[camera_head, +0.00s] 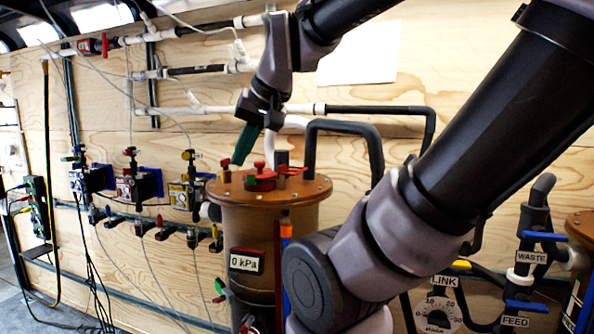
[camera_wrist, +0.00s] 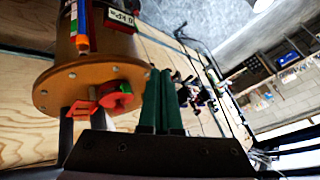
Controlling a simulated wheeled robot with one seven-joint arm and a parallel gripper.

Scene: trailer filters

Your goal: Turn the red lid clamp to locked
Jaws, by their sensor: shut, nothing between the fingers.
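The brown filter vessel (camera_head: 270,215) has a flat orange-brown round lid (camera_head: 313,188) with bolts around its rim. Red parts sit on the lid: a red piece with a green patch (camera_head: 260,181), a flat red piece (camera_head: 291,171) to its right, and a small red knob (camera_head: 226,166) at the left. I cannot tell for certain which is the lid clamp or how it is set. The wrist view shows a red ring-like part (camera_wrist: 117,97) beside a flat red part (camera_wrist: 84,109). My gripper (camera_head: 238,162), with green fingers (camera_wrist: 162,72), is shut and empty, just above the lid's left side.
A black bent pipe (camera_head: 345,126) rises from the lid's right side. A "0 kPa" display (camera_head: 246,263) is on the vessel's front. Small valves (camera_head: 185,195) line the wall at left. A dial (camera_head: 437,315) and blue-handled valves (camera_head: 545,237) stand at lower right, past my arm.

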